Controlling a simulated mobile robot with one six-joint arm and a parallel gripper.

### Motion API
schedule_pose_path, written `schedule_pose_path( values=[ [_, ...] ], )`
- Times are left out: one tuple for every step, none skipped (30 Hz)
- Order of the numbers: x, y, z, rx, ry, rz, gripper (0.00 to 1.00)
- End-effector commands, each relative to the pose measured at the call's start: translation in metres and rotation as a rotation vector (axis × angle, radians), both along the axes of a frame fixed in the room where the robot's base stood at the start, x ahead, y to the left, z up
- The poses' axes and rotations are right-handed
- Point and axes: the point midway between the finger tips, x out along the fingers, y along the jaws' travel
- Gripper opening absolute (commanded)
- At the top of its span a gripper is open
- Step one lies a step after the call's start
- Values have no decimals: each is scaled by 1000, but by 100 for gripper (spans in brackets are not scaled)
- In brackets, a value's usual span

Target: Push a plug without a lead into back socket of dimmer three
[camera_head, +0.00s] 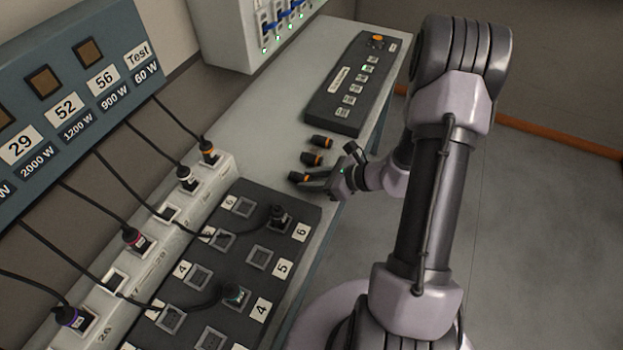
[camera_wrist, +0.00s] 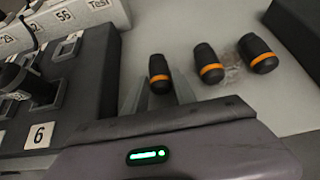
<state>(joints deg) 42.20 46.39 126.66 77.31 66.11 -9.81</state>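Three black plugs without leads, each with an orange band, lie in a row on the bench: a far one (camera_head: 321,142), a middle one (camera_head: 311,159) and a near one (camera_head: 299,177). My gripper (camera_head: 309,181) is low over the bench at the near plug. In the wrist view its two grey fingers stand apart, one on each side of the near plug (camera_wrist: 159,73); I see no firm contact. The dark dimmer box (camera_head: 283,234) has two columns of square sockets; labels 6, 5 and 4 are readable. Dimmer three's label is not readable.
Leaded plugs sit in dimmer six's front socket (camera_head: 280,217) and lower down (camera_head: 236,295). A white socket strip (camera_head: 222,166) with several leads runs along the wall side. A fader desk (camera_head: 352,88) lies behind the plugs. The bench's right edge is close to my gripper.

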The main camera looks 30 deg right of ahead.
Motion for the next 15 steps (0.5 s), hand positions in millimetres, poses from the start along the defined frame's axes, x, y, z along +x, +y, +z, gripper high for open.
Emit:
schedule_pose_path(
  values=[
    [0,0,0,0,0,0,2],
    [0,0,0,0,0,0,0],
    [0,0,0,0,0,0,0],
    [0,0,0,0,0,0,0],
    [0,0,1,0,0,0,0],
    [0,0,2,0,0,0,0],
    [0,0,4,0,0,0,0],
    [0,0,6,0,0,0,0],
    [0,0,11,-1,-1,1,0],
    [0,0,14,-1,-1,0,0],
    [0,0,18,-1,-1,0,0],
    [0,0,23,0,0,-1,0],
    [0,0,26,0,0,-1,0],
    [0,0,30,0,0,-1,0],
    [0,0,34,0,0,-1,0]
  ],
)
